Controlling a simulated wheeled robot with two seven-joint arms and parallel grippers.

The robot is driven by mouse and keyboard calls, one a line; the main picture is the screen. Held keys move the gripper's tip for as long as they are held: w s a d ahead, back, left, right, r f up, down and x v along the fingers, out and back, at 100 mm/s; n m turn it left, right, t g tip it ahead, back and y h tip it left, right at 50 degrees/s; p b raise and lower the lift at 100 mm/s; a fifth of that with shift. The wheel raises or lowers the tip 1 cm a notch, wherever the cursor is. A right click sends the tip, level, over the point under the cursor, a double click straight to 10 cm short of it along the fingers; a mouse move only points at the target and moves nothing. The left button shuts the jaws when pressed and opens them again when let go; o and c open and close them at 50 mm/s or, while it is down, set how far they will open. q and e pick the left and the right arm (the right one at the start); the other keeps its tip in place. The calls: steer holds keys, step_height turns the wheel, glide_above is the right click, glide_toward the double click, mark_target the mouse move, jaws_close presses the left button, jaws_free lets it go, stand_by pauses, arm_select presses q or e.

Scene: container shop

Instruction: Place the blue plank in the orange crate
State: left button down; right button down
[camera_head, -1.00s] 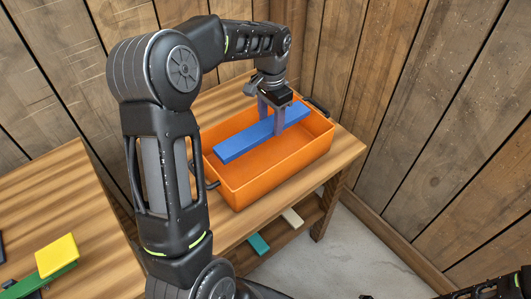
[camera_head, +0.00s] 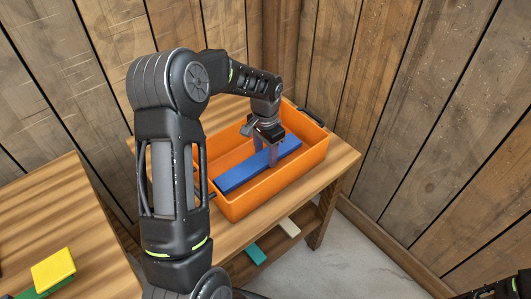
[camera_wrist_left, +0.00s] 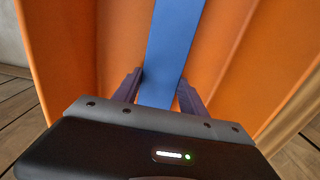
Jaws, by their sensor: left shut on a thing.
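The blue plank (camera_head: 237,178) lies lengthwise within the walls of the orange crate (camera_head: 272,188) in the head view, low inside it. My left gripper (camera_head: 266,156) is shut on the plank near its middle, reaching down into the crate. In the left wrist view, the plank (camera_wrist_left: 172,50) runs between the two fingers (camera_wrist_left: 160,92), with orange crate walls on both sides. Whether the plank touches the crate floor cannot be told. My right arm shows only as a dark part at the lower right corner; its fingers are not visible.
The crate stands on a wooden table (camera_head: 335,165) against plank walls. A teal piece (camera_head: 256,253) and a cream piece (camera_head: 289,227) lie on the lower shelf. A yellow block (camera_head: 53,270) sits on a green piece on the left table.

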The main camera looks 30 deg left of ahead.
mark_target(266, 156)
arm_select(q)
steer(key=shift+f, duration=0.25)
steer(key=shift+f, duration=0.2)
steer(key=c, duration=0.6)
jaws_free()
steer(key=shift+c, duration=0.2)
steer(key=shift+r, duration=0.2)
steer(key=shift+r, duration=0.15)
step_height(266, 156, up, 12)
